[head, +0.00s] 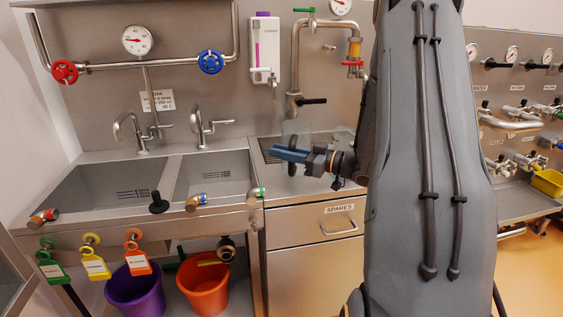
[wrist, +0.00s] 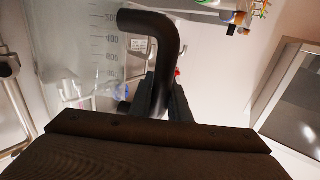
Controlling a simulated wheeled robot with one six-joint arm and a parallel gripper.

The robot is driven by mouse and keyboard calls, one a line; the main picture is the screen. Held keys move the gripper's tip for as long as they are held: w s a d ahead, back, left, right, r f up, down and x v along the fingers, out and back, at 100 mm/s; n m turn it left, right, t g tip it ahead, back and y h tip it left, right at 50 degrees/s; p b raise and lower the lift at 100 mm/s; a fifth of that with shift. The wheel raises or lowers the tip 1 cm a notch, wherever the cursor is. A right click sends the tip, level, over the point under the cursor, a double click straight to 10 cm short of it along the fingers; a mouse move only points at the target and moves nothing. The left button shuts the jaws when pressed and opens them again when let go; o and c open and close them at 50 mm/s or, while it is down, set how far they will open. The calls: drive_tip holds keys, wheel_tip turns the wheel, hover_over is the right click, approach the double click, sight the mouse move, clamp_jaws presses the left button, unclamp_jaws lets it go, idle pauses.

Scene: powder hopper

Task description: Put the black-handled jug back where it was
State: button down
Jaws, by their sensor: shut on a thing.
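The jug is clear with a black handle. Its wall with measuring marks fills the left of the wrist view (wrist: 95,60), and its black handle (wrist: 160,35) curves down between my fingers. My gripper (wrist: 163,98) is shut on the handle. In the head view, my gripper (head: 288,154) reaches left in front of the counter at the right of the sinks, and the faint jug (head: 290,128) shows just behind it. The jug's base and any contact with the counter are hard to make out.
Two steel sinks (head: 100,196) lie to the left, with curved taps above. A pipe spout (head: 293,85) with a black lever hangs above the jug. A white dispenser (head: 263,50) is on the wall. A SPARES drawer (head: 325,222) is below. Purple (head: 135,292) and orange (head: 204,290) buckets stand underneath.

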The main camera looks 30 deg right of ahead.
drive_tip(key=shift+f+p, duration=0.3)
drive_tip(key=shift+f, duration=1.55)
drive_tip(key=c, duration=1.7)
unclamp_jaws()
drive_tip(key=shift+o, duration=0.2)
drive_tip(key=b+v, duration=0.3)
drive_tip(key=v, duration=0.9)
